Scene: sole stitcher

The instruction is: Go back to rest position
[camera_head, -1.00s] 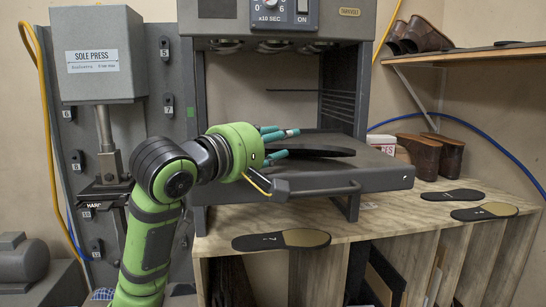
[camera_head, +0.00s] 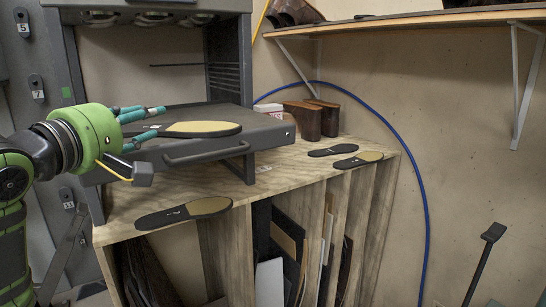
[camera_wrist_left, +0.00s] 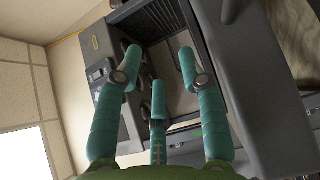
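My left gripper (camera_head: 160,122) is in the head view at the left, over the left part of the press's pull-out tray (camera_head: 265,137). Its teal fingers are spread. In the left wrist view the fingers (camera_wrist_left: 158,85) stand apart with nothing between them. A sole (camera_head: 205,129), dark with a tan part, is on the tray just right of the fingers; its left end is partly behind a finger. Whether a finger touches it I cannot tell. My right gripper is not in view.
The tray has a front handle (camera_head: 210,153) close to my left gripper. Several soles lie on the wooden bench, one at the front (camera_head: 184,212) and others at the right (camera_head: 357,160). Brown blocks (camera_head: 303,120) stand behind. A shelf (camera_head: 400,22) is at the upper right.

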